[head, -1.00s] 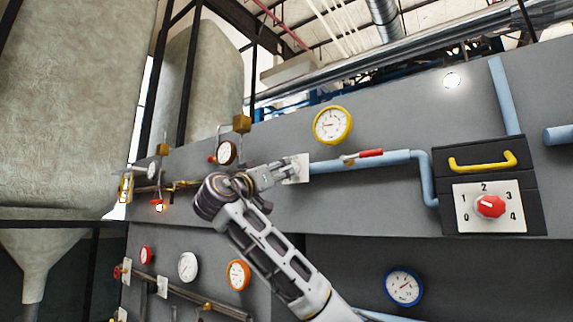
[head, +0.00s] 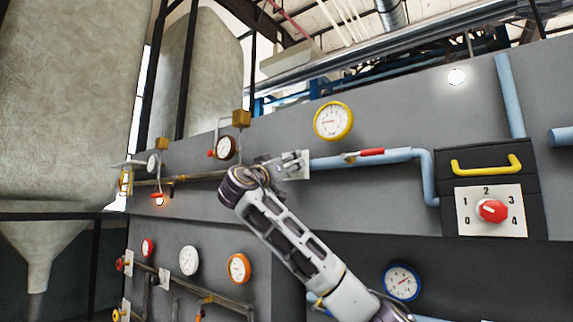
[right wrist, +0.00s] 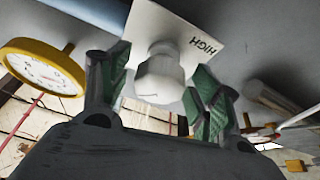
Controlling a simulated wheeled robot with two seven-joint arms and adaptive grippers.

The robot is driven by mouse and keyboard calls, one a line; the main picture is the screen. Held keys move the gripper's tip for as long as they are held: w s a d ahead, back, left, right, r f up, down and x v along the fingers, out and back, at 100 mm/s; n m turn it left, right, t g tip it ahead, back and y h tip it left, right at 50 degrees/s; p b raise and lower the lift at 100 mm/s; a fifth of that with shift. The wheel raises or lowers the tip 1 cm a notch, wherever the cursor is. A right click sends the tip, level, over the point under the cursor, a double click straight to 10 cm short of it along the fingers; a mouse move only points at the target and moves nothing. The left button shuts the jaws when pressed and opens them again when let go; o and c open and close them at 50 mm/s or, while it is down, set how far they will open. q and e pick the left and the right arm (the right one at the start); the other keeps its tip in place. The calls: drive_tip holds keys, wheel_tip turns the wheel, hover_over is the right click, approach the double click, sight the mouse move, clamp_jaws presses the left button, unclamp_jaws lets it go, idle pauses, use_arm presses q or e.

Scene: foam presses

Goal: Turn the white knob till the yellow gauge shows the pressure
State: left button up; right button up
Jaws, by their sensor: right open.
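The white knob (right wrist: 160,78) stands out from a white plate marked HIGH (right wrist: 190,35) in the right wrist view. My right gripper (right wrist: 158,95) is open, with one green-padded finger on each side of the knob; I cannot tell whether they touch it. In the head view my right gripper (head: 299,163) is at the white plate (head: 303,170) on the grey wall and hides the knob. The yellow gauge (head: 333,121) is above and right of it, its needle pointing roughly left; its numbers are too small to read. It also shows in the right wrist view (right wrist: 42,77). My left gripper is out of view.
A blue pipe (head: 330,162) with a red-handled valve (head: 371,152) runs right from the plate. A panel with a red dial (head: 491,211) and yellow handle (head: 487,165) stands at right. Several other gauges, including an orange one (head: 239,268), sit left and below.

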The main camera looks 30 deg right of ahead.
drive_tip(key=shift+c, duration=0.4)
drive_tip(key=c, duration=0.9)
drive_tip(key=shift+c, duration=0.3)
drive_tip(key=shift+m+b, duration=0.3)
drive_tip(key=shift+f+m+g+b, duration=0.15)
drive_tip(key=shift+m+g+b, duration=0.35)
drive_tip(key=shift+m+b, duration=0.35)
drive_tip(key=shift+w+m+g+h, duration=0.1)
drive_tip(key=shift+m+g+h, duration=0.45)
drive_tip(key=shift+m, duration=0.5)
drive_tip(key=shift+m+g+h, duration=0.25)
drive_tip(key=shift+m+g, duration=0.7)
drive_tip(key=shift+m, duration=0.75)
drive_tip(key=shift+m+g+p, duration=1.1)
drive_tip(key=shift+m+g, duration=0.1)
drive_tip(key=shift+m, duration=1.4)
